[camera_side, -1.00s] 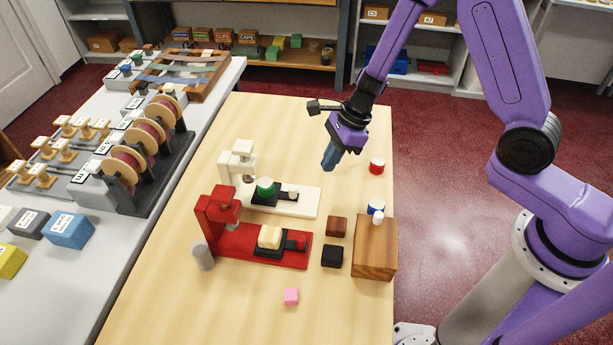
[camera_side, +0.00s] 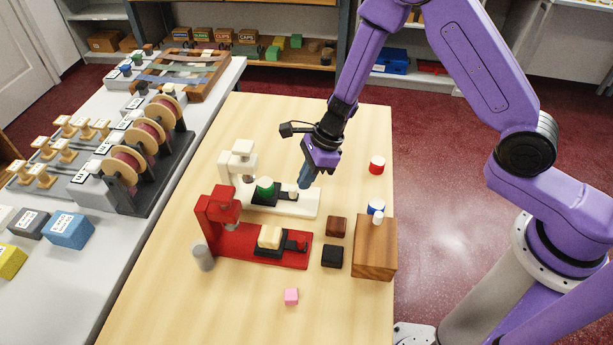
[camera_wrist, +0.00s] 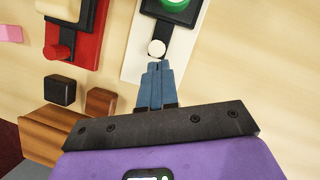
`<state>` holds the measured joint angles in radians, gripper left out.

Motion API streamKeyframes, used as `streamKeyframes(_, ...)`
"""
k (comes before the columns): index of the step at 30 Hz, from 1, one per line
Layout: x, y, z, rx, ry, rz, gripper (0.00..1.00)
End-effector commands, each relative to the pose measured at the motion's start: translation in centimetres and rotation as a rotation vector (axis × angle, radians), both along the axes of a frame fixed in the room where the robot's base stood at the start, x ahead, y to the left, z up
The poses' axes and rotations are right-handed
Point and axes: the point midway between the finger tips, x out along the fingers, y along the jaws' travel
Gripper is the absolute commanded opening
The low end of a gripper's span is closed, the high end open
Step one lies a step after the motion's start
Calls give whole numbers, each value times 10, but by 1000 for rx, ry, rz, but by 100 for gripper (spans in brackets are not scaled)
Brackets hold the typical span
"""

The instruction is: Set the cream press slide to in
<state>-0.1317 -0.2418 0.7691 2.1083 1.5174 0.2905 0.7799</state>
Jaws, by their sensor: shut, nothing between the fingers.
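The cream press (camera_side: 305,203) stands on the wooden table, its post at the left and its base running right. Its black slide (camera_side: 266,199) carries a green round piece (camera_side: 265,187) and has a cream knob (camera_side: 293,195) at its right end. The slide sits out to the right of the press head (camera_side: 242,150). My gripper (camera_side: 304,186) is shut and empty, its blue fingers low over the base just right of the knob. In the wrist view, the fingertips (camera_wrist: 159,66) are close to the knob (camera_wrist: 156,48); I cannot tell whether they touch.
A red press (camera_side: 232,243) with a cream block on its slide stands in front. Brown (camera_side: 337,226) and black (camera_side: 332,257) blocks, a wooden box (camera_side: 375,248), red (camera_side: 377,165) and blue (camera_side: 376,206) round pieces and a pink cube (camera_side: 291,296) lie nearby.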

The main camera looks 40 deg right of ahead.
Motion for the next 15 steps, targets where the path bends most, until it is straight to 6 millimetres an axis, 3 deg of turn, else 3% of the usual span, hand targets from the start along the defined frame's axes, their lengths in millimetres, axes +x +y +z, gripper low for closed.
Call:
streamKeyframes(9,1,1,0,0,1,1,0)
streamKeyframes(15,13,14,0,5,0,3,0)
